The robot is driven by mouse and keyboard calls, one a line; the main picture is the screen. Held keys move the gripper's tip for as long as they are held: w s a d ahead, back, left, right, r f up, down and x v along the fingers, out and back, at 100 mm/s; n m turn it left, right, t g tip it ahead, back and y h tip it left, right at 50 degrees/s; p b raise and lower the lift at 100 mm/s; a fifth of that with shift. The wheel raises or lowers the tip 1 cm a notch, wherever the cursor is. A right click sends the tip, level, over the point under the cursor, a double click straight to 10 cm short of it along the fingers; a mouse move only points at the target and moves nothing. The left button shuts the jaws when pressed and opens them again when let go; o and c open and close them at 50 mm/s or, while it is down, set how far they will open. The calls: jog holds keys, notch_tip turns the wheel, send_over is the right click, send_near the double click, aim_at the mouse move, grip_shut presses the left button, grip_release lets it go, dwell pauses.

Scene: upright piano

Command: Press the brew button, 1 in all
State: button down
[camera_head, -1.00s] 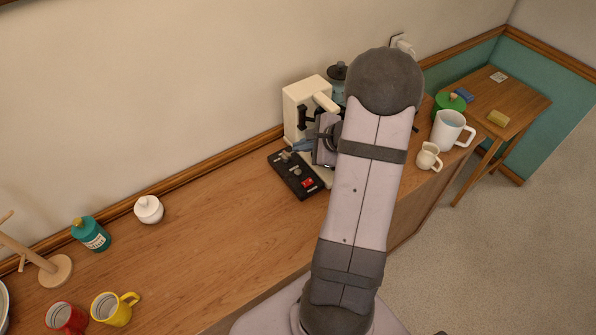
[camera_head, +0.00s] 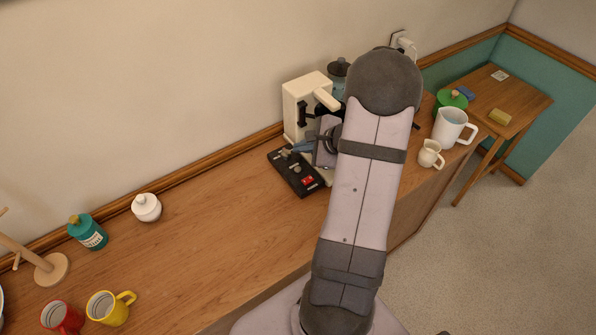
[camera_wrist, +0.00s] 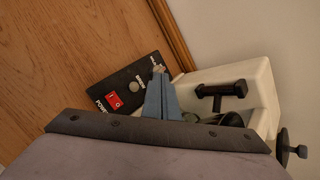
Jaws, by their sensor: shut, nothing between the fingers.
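A black control panel (camera_head: 294,171) lies on the wooden counter in front of a cream coffee machine (camera_head: 305,103). In the wrist view the panel (camera_wrist: 128,84) carries a red power switch (camera_wrist: 115,100), a round grey button (camera_wrist: 134,88) in the middle and another small control at its far end. The small labels are hard to read, so I cannot tell surely which is brew. My gripper (camera_wrist: 158,75) is shut and empty, its blue-grey fingers over the panel's far end. The fingertips partly hide that control; I cannot tell whether they touch it.
The coffee machine (camera_wrist: 225,90) with a black handle stands close beside my fingers. A white jug (camera_head: 450,130) and small creamer (camera_head: 429,155) stand right of my arm. A white pot (camera_head: 147,207), teal jar (camera_head: 88,232) and mugs are far left. The counter's middle is clear.

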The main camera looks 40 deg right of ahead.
notch_tip(320, 180, down, 5)
jog(key=b, duration=0.3)
jog(key=shift+r, duration=0.1)
jog(key=shift+f+b, duration=0.85)
jog(key=shift+b, duration=0.2)
jog(key=shift+f+b, duration=0.75)
jog(key=shift+b, duration=0.4)
dwell(1.7)
dwell(0.5)
jog(key=shift+r+p, duration=0.5)
jog(key=shift+r, duration=0.3)
jog(key=shift+r, duration=0.1)
jog(key=shift+r+p, duration=1.8)
jog(key=shift+r, duration=0.6)
